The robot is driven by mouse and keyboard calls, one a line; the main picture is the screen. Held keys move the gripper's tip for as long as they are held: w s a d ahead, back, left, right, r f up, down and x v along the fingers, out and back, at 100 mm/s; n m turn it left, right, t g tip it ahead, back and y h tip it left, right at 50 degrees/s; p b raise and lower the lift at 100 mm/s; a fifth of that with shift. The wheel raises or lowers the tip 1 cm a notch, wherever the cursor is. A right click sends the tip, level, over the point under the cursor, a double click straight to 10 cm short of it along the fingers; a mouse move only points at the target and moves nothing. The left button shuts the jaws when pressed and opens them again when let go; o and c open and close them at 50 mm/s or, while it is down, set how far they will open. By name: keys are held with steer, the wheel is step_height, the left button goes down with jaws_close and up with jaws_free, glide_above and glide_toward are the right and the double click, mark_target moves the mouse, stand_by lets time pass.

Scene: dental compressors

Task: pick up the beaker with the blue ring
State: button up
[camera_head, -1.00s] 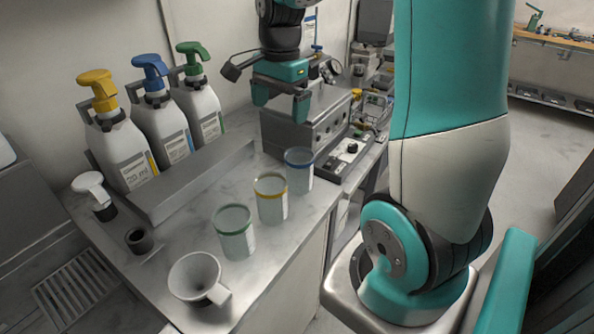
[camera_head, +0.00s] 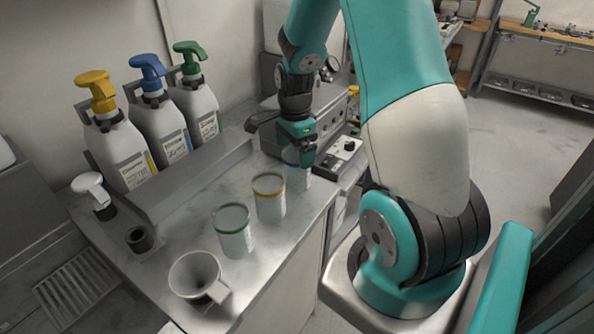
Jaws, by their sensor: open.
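The beaker with the blue ring (camera_head: 290,157) stands on the counter at the far end of a row of three beakers. My gripper (camera_head: 300,157) is open and lowered right at this beaker, pointing down. One finger covers part of its upper side and most of the ring. I cannot tell whether the fingers touch it or how they straddle it. The yellow-ringed beaker (camera_head: 270,203) and the green-ringed beaker (camera_head: 235,238) stand nearer, clear of my gripper.
A white funnel-like cup (camera_head: 193,277) stands at the counter's near end. Three pump bottles, with yellow, blue (camera_head: 160,128) and green tops, stand in a grey rack at the left. A control box (camera_head: 343,152) sits right of my gripper, with grey equipment behind.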

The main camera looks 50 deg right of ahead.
mark_target(295, 164)
step_height(295, 164, down, 4)
steer(key=shift+s+a+f+p, duration=0.15)
steer(key=shift+p, duration=0.15)
steer(key=c, duration=0.9)
steer(key=shift+c, duration=0.2)
